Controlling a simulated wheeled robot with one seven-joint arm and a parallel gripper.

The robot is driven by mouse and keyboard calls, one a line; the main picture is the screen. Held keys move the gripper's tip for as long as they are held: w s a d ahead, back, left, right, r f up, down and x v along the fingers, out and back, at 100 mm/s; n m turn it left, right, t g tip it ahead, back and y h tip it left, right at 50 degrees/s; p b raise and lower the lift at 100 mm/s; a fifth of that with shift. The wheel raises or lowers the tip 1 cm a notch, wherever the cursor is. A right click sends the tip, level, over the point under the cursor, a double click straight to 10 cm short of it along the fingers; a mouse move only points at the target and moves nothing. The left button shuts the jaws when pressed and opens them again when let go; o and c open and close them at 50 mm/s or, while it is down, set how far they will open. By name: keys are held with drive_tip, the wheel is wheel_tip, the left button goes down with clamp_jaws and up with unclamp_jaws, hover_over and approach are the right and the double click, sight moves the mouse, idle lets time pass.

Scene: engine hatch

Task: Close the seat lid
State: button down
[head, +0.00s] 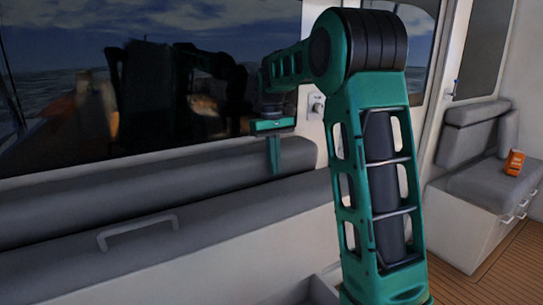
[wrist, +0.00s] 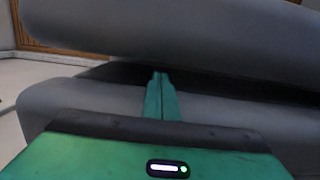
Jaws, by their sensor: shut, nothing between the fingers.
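The seat lid (head: 215,220) is the long grey cushioned panel in the head view, with a light grey handle (head: 137,228) on its near face. It appears tilted up, with its top edge in front of the grey backrest (head: 110,190); its exact angle is hard to tell. My green gripper (head: 275,170) is shut and empty, pointing down at the right part of the bench, between backrest and lid. In the wrist view my shut fingertips (wrist: 160,76) are at a dark gap between two grey cushioned surfaces. I cannot tell whether they touch either one.
A large window (head: 130,80) is behind the bench. A pale box-like edge (head: 320,285) shows low, beside my arm. At right is another grey seat (head: 490,185) with an orange item (head: 514,162) on it. Wooden floor (head: 510,255) is clear there.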

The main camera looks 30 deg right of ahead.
sight(275, 175)
drive_tip(key=shift+s+f, duration=0.15)
drive_tip(key=shift+f, duration=0.75)
drive_tip(key=shift+s+f, duration=0.15)
drive_tip(key=shift+f, duration=0.7)
